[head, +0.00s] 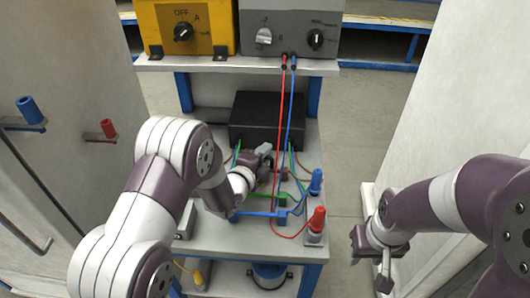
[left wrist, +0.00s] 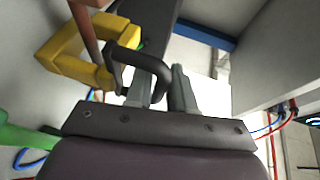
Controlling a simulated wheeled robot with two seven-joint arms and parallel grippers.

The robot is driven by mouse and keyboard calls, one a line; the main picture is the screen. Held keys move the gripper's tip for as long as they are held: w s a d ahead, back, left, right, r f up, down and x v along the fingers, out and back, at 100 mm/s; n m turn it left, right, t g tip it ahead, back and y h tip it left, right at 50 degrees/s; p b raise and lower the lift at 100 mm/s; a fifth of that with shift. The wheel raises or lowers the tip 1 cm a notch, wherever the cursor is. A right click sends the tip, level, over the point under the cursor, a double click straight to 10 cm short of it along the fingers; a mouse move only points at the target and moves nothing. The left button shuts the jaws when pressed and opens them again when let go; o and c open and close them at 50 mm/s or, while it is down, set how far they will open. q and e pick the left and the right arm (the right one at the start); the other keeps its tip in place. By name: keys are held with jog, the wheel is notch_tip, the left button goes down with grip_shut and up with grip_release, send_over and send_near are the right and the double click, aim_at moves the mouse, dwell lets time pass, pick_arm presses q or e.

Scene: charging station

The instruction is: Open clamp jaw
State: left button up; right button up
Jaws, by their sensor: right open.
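In the left wrist view a yellow clamp-like bracket (left wrist: 75,55) with a brown rod through it sits at upper left. A dark curved handle (left wrist: 128,58) is beside it, just in front of the fingers of my left gripper (left wrist: 164,88). The fingers are slightly apart, and I cannot tell whether they grip the handle. In the head view my left gripper (head: 264,152) is over the workbench at the front of the black box (head: 268,108); the yellow bracket cannot be made out there. My right gripper (head: 375,268) is open and empty, to the right of the bench.
Green (head: 285,199) and blue (head: 262,214) bars and red (head: 316,222) and blue (head: 316,183) plugs are close by. Pale panels stand at both sides.

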pick_arm(q)
jog(key=shift+w+d+f, duration=0.1)
jog(key=shift+w, duration=0.25)
grip_shut()
